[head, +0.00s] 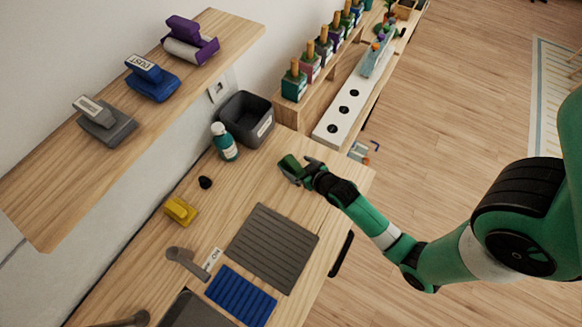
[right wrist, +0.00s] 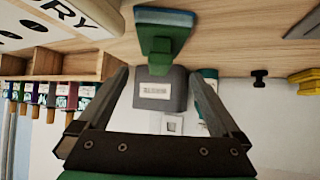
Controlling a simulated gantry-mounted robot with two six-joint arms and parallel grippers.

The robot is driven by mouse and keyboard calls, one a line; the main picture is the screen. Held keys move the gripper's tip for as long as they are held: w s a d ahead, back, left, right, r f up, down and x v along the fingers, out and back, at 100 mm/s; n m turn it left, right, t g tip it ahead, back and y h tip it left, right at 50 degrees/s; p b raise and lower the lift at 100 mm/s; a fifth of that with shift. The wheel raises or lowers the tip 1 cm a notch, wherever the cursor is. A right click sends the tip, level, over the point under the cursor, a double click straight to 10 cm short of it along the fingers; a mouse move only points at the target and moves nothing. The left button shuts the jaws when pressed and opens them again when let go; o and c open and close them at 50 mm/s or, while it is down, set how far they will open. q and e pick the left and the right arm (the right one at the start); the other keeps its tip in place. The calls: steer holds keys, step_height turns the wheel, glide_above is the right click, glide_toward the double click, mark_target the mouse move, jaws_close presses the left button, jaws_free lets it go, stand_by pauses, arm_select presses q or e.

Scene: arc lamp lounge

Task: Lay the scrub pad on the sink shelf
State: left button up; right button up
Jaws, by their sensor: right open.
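A green block with a blue-green base, seemingly the scrub pad (head: 289,164), is on the wooden counter, partly hidden by my right gripper. In the right wrist view the scrub pad (right wrist: 165,32) lies just beyond the fingertips, in line with the gap between them. My right gripper (head: 303,172) is open and empty, close beside it; the fingers also show in the right wrist view (right wrist: 158,75). A wooden wall shelf (head: 215,80) at the upper left holds grey, blue and purple handled blocks. I cannot tell whether this is the sink shelf. My left gripper is out of view.
A dark grey bin (head: 238,124) and a teal bottle (head: 224,148) stand behind the pad. A yellow block (head: 180,210), a ribbed grey mat (head: 272,248) and a blue mat (head: 240,294) lie on the counter. The shelf has free room at its near-left and right ends.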

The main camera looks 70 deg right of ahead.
steer(key=shift+x, duration=1.15)
steer(key=b+x, duration=0.1)
steer(key=x, duration=0.4)
steer(key=shift+d+b, duration=0.1)
steer(key=shift+b, duration=0.25)
steer(key=c, duration=1.2)
steer(key=shift+c, duration=0.2)
steer(key=shift+r, duration=0.1)
step_height(320, 180, up, 13)
steer(key=p, duration=0.5)
step_height(320, 180, up, 15)
steer(key=p, duration=1.4)
glide_above(288, 160)
steer(key=shift+w+d, duration=0.15)
steer(key=shift+d, duration=0.3)
